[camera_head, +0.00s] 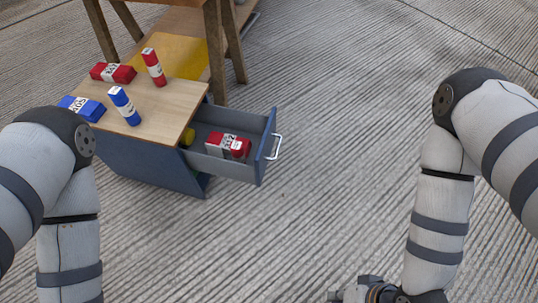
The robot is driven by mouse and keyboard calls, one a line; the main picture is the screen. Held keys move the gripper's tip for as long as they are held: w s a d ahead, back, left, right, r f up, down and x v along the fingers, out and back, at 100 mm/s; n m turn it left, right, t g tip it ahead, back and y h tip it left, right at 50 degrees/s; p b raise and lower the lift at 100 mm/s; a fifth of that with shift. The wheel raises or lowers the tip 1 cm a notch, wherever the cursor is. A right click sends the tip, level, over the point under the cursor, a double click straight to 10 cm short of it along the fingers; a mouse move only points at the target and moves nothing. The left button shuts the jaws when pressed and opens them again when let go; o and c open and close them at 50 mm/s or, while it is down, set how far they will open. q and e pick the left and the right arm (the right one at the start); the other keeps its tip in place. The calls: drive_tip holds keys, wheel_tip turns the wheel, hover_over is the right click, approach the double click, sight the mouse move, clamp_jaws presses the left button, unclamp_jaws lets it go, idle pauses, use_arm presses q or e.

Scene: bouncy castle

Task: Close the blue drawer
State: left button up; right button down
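The blue drawer (262,152) is pulled out to the right from a small blue cabinet (158,166) with a light wooden top. Its silver handle (276,146) is on the right front face. A red and white box (222,143) and a red cylinder lie in the drawer, with a yellow item deeper inside. My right arm comes down at the right, well apart from the drawer; only part of its wrist shows at the bottom edge, and its fingertips are out of frame. My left arm comes down at the left, and its gripper is out of frame.
On the cabinet top (165,103) are a red box (113,73), a red cylinder (153,67), a blue box (82,108) and a blue cylinder (124,105). A wooden table (213,50) stands behind. The ribbed grey floor (335,130) right of the drawer is clear.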

drive_tip(key=w+a+f+m+t+y+b, duration=0.25)
drive_tip(key=w+a+f+t+b, duration=0.2)
drive_tip(key=w+f, duration=0.4)
drive_tip(key=m+t+y+b, duration=0.2)
drive_tip(key=m+t+b, duration=0.5)
drive_tip(key=t+b, duration=0.6)
approach(264, 148)
wheel_tip(264, 148, up, 2)
drive_tip(key=w+d+g+b, duration=0.2)
use_arm(q)
drive_tip(key=s+f+g, duration=0.2)
drive_tip(key=s+f, duration=0.2)
drive_tip(key=f, duration=0.6)
drive_tip(key=s+f+g, duration=0.1)
drive_tip(key=s+f, duration=0.4)
drive_tip(key=f, duration=0.5)
drive_tip(key=shift+g, duration=0.4)
use_arm(e)
drive_tip(key=shift+h, duration=0.25)
drive_tip(key=w+a, duration=0.2)
drive_tip(key=a, duration=0.1)
drive_tip(key=shift+a+r, duration=0.15)
drive_tip(key=shift+a, duration=0.2)
use_arm(q)
drive_tip(key=shift+d+f, duration=0.1)
use_arm(e)
drive_tip(key=shift+w+a, duration=0.1)
